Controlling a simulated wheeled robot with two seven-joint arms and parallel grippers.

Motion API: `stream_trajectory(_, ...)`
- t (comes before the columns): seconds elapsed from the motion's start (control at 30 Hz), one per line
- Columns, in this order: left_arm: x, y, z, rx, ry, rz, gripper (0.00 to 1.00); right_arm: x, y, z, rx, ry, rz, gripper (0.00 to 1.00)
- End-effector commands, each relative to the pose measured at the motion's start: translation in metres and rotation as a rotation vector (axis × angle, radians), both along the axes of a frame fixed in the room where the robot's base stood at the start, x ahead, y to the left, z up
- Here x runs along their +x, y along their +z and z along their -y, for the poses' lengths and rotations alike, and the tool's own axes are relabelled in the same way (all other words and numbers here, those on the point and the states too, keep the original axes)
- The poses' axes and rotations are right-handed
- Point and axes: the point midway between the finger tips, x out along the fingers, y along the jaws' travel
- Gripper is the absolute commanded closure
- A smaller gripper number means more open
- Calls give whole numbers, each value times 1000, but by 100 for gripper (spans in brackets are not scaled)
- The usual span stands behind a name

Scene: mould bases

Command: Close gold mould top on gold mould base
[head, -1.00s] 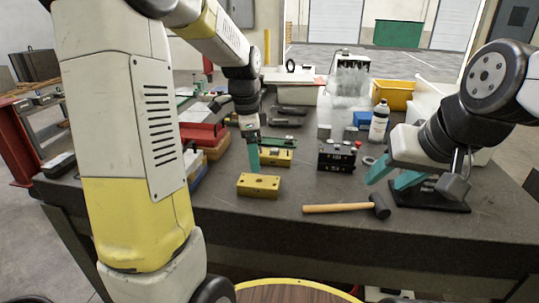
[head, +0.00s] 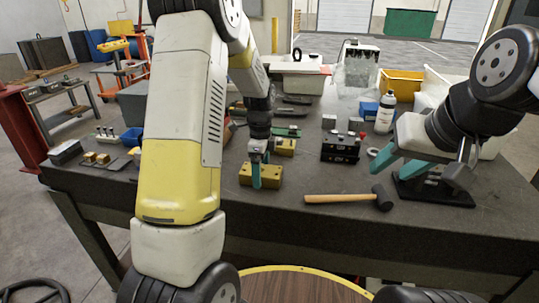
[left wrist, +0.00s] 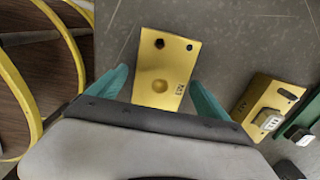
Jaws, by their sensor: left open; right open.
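A gold block (head: 273,176) with holes and a round hollow in its face lies near the table's front. In the left wrist view it (left wrist: 164,62) lies between the open teal fingers of my left gripper (left wrist: 160,80), with a gap on each side. In the head view my left gripper (head: 257,178) points down at this block and partly hides it. A second gold block (head: 286,147) lies just behind; it also shows at the right in the left wrist view (left wrist: 262,98). I cannot tell which is mould top or base. My right gripper (head: 393,170) is open and empty.
A black block (head: 340,149) and a wooden-handled mallet (head: 345,198) lie to the right. A green plate (head: 288,132) is behind the second gold block. A white bottle (head: 385,115) and yellow bin (head: 402,86) stand farther back. Bare table lies before the front block.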

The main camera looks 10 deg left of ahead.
Motion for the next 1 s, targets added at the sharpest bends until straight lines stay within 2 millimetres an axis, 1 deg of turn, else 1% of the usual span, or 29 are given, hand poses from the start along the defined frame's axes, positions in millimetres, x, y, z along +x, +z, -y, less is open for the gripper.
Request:
stream_trajectory(0.27,0,-2,0,0,1,1,11,0,0,0,0,0,0,56)
stream_trajectory(0.3,0,-2,0,0,1,1,15,0,0,0,0,0,0,56)
stream_trajectory(0.37,0,-2,0,0,1,1,27,0,0,0,0,0,0,56)
stream_trajectory(0.4,0,-2,0,0,1,1,34,0,0,0,0,0,0,56)
stream_trajectory(0.47,0,-2,0,0,1,1,46,0,0,0,0,0,0,56)
stream_trajectory(0.5,0,-2,0,0,1,1,54,0,0,0,0,0,0,56)
stream_trajectory(0.57,0,-2,0,0,1,1,66,0,0,0,0,0,0,56)
stream_trajectory(0.6,0,-2,0,0,1,2,74,0,0,0,0,0,0,56)
stream_trajectory(0.73,0,-2,0,0,1,2,99,0,0,0,0,0,0,56)
stream_trajectory(1.0,1,1,0,-1,1,4,100,0,0,0,0,0,0,56)
